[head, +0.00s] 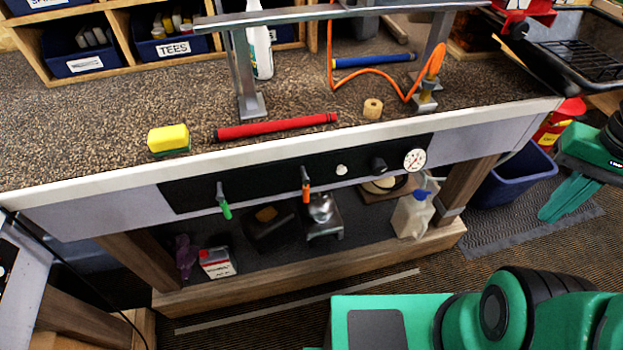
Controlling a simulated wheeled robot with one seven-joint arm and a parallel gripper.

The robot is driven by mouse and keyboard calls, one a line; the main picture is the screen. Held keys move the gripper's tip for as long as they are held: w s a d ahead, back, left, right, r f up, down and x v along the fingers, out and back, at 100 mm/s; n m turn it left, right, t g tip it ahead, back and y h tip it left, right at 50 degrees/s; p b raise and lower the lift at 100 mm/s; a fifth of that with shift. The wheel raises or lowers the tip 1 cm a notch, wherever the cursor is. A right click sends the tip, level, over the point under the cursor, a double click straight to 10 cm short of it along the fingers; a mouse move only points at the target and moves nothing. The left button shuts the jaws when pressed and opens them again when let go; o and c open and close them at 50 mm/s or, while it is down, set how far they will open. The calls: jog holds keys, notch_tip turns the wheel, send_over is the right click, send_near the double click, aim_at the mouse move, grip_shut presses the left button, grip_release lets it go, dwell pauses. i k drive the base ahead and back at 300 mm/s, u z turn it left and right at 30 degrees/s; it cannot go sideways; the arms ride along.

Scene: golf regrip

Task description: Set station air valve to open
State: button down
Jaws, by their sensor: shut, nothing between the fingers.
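Two lever valves are on the black panel (265,178) on the bench front. The green-handled lever (224,204) is at the left and hangs down, slightly tilted. The orange-handled lever (306,187) is nearer the middle and hangs almost straight down. No readable label shows which one is the station air valve. A round white pressure gauge (414,160), a dark knob (378,164) and a small white button (341,170) sit to the right on the panel. My gripper cannot be made out in the head view; green parts of my body fill the lower right.
A red grip (275,127), a yellow sponge (168,139) and a tape roll (373,108) lie on the bench top. A blue bin (512,178) stands right.

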aim_at(306, 180)
jog(key=z, duration=0.45)
jog(key=k, duration=0.95)
jog(key=u, duration=0.4)
jog(key=i, duration=0.5)
